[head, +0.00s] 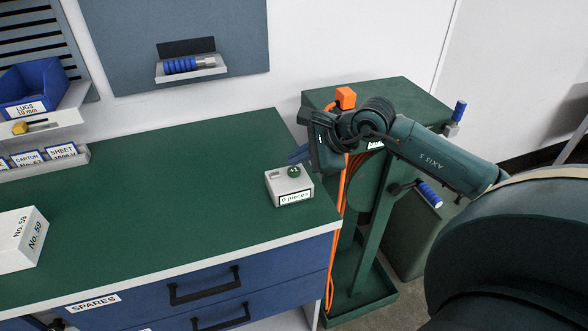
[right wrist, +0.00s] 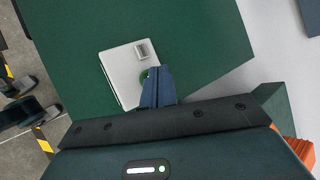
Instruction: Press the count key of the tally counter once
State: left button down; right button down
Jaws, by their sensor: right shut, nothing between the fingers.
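The tally counter (head: 289,186) is a small light box near the right end of the green bench top. Its front label reads "0 pieces", and a round green key (head: 294,171) stands on its top. The counter also shows in the right wrist view (right wrist: 120,68), with the green key (right wrist: 146,77) partly hidden behind my fingers. My right gripper (head: 294,157) is shut and empty, its blue fingertips just behind and above the counter. In the right wrist view the shut fingers (right wrist: 157,86) overlap the key's edge; I cannot tell whether they touch it. My left gripper is not in view.
The green bench top (head: 180,200) is clear left of the counter. A white box (head: 18,240) labelled "No. 59" lies at the left. A green stand with an orange cable (head: 343,210) is right of the bench. A wall shelf (head: 192,75) holds a blue-handled tool.

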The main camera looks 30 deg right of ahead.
aim_at(299, 171)
dwell(0.8)
jog(key=shift+f+b, duration=0.45)
jog(key=shift+b, duration=0.3)
jog(key=shift+f+b, duration=0.5)
jog(key=shift+b, duration=0.05)
dwell(0.4)
jog(key=shift+r, duration=0.15)
jog(key=shift+r+p, duration=0.3)
jog(key=shift+r, duration=0.45)
jog(key=shift+r, duration=0.1)
jog(key=shift+r+p, duration=1.3)
jog(key=shift+r, duration=1.15)
